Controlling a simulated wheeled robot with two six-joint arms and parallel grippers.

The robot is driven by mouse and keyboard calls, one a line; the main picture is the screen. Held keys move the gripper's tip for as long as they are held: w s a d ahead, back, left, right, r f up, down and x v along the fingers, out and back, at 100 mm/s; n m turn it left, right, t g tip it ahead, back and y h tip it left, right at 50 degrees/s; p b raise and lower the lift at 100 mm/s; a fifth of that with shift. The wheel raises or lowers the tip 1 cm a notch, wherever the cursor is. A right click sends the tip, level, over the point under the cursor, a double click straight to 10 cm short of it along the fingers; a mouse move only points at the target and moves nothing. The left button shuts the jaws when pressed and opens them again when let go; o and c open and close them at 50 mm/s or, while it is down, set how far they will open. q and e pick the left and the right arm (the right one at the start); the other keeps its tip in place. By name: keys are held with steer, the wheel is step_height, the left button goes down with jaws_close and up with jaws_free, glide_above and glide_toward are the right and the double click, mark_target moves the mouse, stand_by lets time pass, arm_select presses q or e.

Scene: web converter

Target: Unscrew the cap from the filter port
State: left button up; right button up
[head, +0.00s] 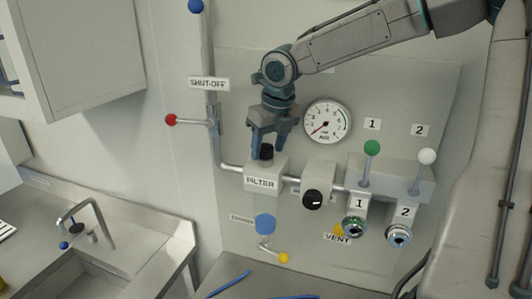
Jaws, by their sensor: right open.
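The filter block (262,176) is a pale box labelled FILTER on the wall panel. A black cap (266,152) sits upright on its top, at the filter port. My right gripper (268,148) points down over the block with its two blue fingers apart, one on each side of the cap. I cannot tell whether the fingers touch the cap. My left gripper is not in the head view.
A gauge (327,122) is right of my gripper. A red-knobbed shut-off lever (172,120) is left. A black knob (312,199), green lever (372,148) and white lever (428,156) stand right. A blue drain bowl (265,224) hangs below. A sink (85,275) is lower left.

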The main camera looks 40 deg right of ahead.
stand_by(0.3)
steer(key=shift+m, duration=0.9)
steer(key=shift+a, duration=0.2)
steer(key=shift+h, duration=0.3)
steer(key=shift+d+m, duration=0.1)
steer(key=shift+m, duration=1.1)
steer(key=shift+a, duration=0.2)
